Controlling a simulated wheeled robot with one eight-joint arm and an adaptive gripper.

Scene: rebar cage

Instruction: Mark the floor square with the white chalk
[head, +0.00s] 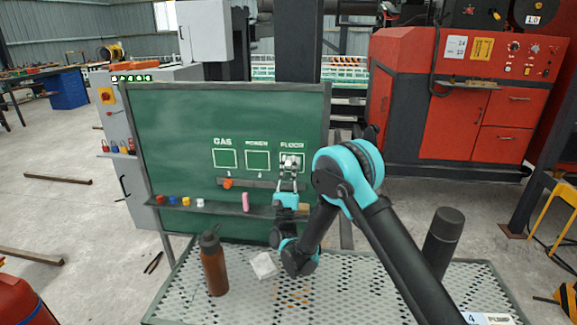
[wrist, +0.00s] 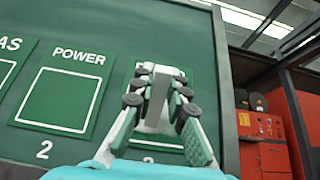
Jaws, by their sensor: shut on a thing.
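The green chalkboard (head: 180,120) carries three white-outlined squares labelled GAS, POWER and FLOOR. The floor square (head: 283,157) is the rightmost, and my gripper (head: 290,166) is in front of it, covering much of it. In the wrist view my gripper (wrist: 158,95) is shut on a pale grey stick, which I take to be the white chalk (wrist: 157,98). The floor square (wrist: 140,72) shows behind the fingers. Whether the chalk touches the board, and any mark behind it, cannot be told. The power square (head: 257,160) and gas square (head: 225,159) look empty.
The board's ledge (head: 220,208) holds small red, yellow, blue and white pieces and a pink stick (head: 245,202). A brown bottle (head: 213,265), a white packet (head: 263,265) and a dark cylinder (head: 443,238) stand or lie on the perforated table (head: 230,311) below.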

